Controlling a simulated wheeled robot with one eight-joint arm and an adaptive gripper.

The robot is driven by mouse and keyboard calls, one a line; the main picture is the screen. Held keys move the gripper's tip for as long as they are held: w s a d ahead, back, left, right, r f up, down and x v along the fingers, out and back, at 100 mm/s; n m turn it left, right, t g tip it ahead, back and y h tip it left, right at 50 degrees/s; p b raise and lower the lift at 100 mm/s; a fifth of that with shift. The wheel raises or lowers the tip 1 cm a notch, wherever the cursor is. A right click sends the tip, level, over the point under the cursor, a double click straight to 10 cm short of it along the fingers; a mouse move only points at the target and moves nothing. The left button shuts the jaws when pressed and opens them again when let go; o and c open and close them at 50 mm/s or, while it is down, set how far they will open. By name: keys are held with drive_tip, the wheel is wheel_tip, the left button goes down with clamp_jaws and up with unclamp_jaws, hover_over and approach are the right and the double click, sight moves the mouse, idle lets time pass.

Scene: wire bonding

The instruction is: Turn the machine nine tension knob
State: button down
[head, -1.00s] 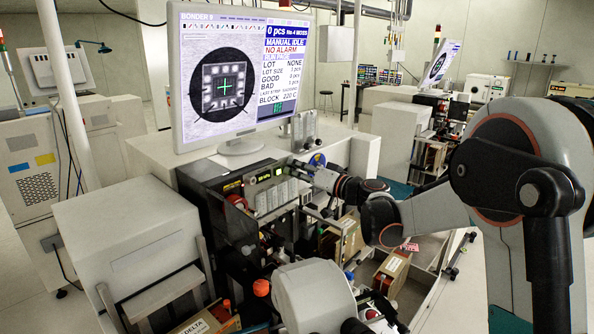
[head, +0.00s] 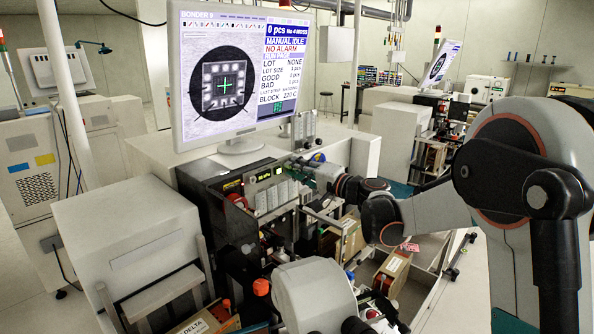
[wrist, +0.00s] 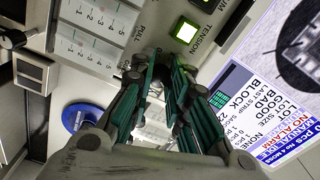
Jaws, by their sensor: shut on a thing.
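The bonding machine stands under a white monitor (head: 300,75) headed "BONDER 9", with a dark front panel (head: 232,184). My gripper (head: 296,163) reaches in from the right to the panel's right end, below the monitor. In the wrist view my gripper (wrist: 157,62) has its green-edged fingers closed together at the panel, just beside the "TENSION" label (wrist: 199,44) and the "PULL" label. It is shut on the tension knob, which is mostly hidden between the fingertips. A lit green square (wrist: 187,31) sits next to the label.

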drive_tip(key=shift+m, duration=4.2)
drive_tip(key=shift+f, duration=0.1)
drive_tip(key=c, duration=1.8)
unclamp_jaws()
drive_tip(key=shift+d, duration=0.1)
drive_tip(key=v, duration=1.2)
